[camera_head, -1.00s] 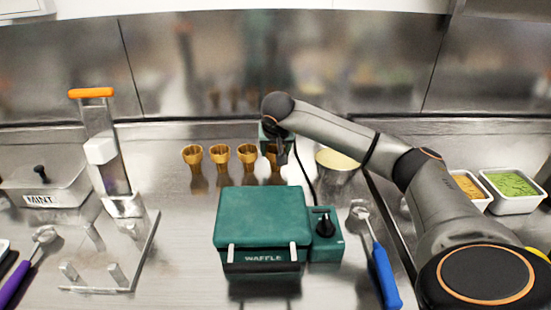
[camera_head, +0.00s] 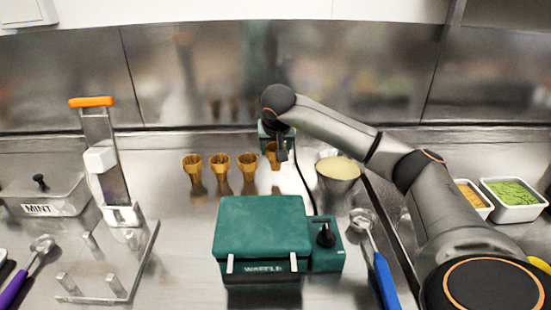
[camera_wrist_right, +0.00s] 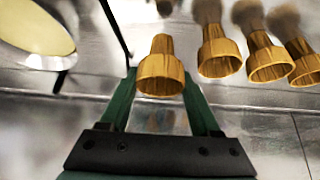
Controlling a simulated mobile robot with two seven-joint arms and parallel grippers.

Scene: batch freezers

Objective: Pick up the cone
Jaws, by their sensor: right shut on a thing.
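Several golden-brown cones stand in a row on the steel counter, at the back, in the head view. The rightmost cone (camera_head: 273,154) is between the fingers of my right gripper (camera_head: 274,145), which is shut on it. The gripper and arm partly hide this cone in the head view. In the right wrist view the held cone (camera_wrist_right: 161,68) sits between the green fingers of my right gripper (camera_wrist_right: 160,95), and the other cones, such as the nearest one (camera_wrist_right: 218,57), stand apart to its right. My left gripper is not in view.
A green waffle maker (camera_head: 262,225) stands in front of the cones. A metal bowl of batter (camera_head: 338,172) is to their right. A blue-handled scoop (camera_head: 383,275), toppings tubs (camera_head: 515,205) and a metal stand with an orange handle (camera_head: 110,150) are around.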

